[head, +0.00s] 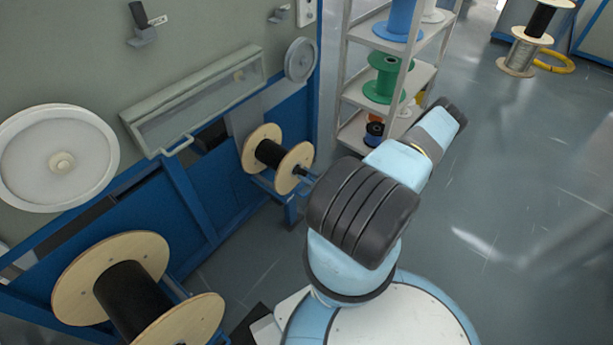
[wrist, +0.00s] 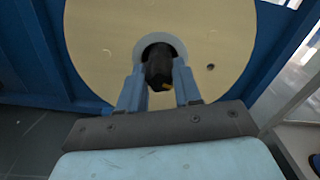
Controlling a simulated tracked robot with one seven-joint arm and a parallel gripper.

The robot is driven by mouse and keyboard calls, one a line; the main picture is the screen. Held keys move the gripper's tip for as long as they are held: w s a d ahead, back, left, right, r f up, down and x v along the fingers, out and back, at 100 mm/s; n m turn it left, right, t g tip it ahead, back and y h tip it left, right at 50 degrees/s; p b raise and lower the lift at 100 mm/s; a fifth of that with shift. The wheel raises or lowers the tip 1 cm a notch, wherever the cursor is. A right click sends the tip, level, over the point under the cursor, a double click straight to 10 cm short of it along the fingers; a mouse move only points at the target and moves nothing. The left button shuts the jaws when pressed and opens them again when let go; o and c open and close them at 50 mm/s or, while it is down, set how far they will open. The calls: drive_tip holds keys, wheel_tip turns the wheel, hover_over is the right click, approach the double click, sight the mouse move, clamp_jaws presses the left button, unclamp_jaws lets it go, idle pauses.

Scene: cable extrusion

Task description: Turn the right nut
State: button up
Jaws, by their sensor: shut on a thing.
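The right nut (wrist: 158,62) is a dark, blocky piece at the hub of a pale wooden spool flange (wrist: 95,45) in the wrist view. A small yellow-orange mark shows near its lower end. My gripper (wrist: 159,69) is shut on the nut, one blue-grey finger on each side. In the head view the right spool (head: 294,170) with black cable sits on the blue machine. The nut shows there only as a small dark bit at the hub, and my arm hides most of my gripper.
A larger spool (head: 75,285) with black cable stands at lower left. A shelf rack (head: 345,60) with blue and green spools stands close behind my arm. A yellow cable coil (head: 556,62) lies on the floor at far right. Open floor spreads to the right.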

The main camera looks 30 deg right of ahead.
drive_tip(key=n, duration=0.5)
drive_tip(key=shift+a+r+n, duration=0.1)
drive_tip(key=shift+a+n, duration=0.05)
drive_tip(key=shift+n, duration=0.15)
drive_tip(key=n, duration=0.5)
drive_tip(key=shift+a, duration=0.15)
drive_tip(key=n, duration=0.7)
drive_tip(key=f+n, duration=0.1)
drive_tip(key=n, duration=0.2)
drive_tip(key=shift+s+a+n, duration=0.15)
drive_tip(key=shift+n, duration=0.25)
drive_tip(key=o, duration=1)
drive_tip(key=shift+d, duration=0.25)
drive_tip(key=shift+o, duration=0.2)
